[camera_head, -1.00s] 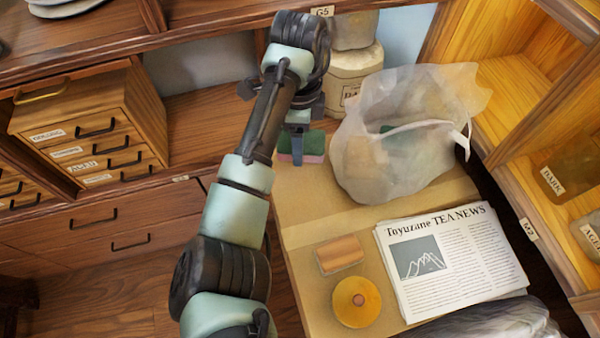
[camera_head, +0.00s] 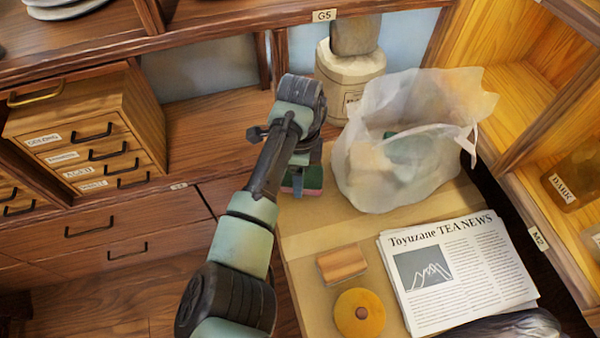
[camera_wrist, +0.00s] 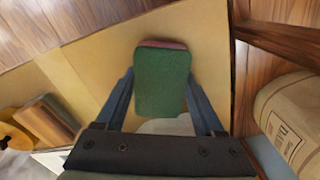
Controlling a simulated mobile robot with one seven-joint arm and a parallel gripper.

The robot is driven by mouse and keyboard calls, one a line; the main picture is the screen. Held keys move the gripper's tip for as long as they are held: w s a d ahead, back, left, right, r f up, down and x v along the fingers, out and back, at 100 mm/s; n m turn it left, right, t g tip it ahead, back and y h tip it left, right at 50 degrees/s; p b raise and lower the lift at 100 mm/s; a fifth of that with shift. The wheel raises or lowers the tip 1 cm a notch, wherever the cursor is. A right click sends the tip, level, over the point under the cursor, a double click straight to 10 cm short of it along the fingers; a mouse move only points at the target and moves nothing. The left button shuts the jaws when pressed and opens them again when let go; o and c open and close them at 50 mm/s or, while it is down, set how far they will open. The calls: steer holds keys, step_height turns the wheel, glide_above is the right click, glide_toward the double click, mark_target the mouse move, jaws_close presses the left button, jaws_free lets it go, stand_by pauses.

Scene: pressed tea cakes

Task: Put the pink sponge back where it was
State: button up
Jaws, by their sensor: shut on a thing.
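The pink sponge (camera_head: 313,179) has a green top layer and a pink lower layer. It is at the back left edge of the tan table top (camera_head: 310,222), left of the clear bag. My gripper (camera_head: 298,180) is shut on it from above. In the wrist view the sponge (camera_wrist: 162,82) shows its green face and a thin pink edge, between the two fingers of my gripper (camera_wrist: 162,92). I cannot tell whether its underside touches the table.
A translucent bag (camera_head: 400,165) with something green inside stands right of the sponge. A wooden block (camera_head: 342,264), a round yellow tea cake (camera_head: 360,312) and a newspaper (camera_head: 455,272) lie nearer the front. A cream canister (camera_head: 350,85) stands behind. The table between sponge and block is clear.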

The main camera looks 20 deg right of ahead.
steer(key=shift+f, duration=0.1)
steer(key=o, duration=1.2)
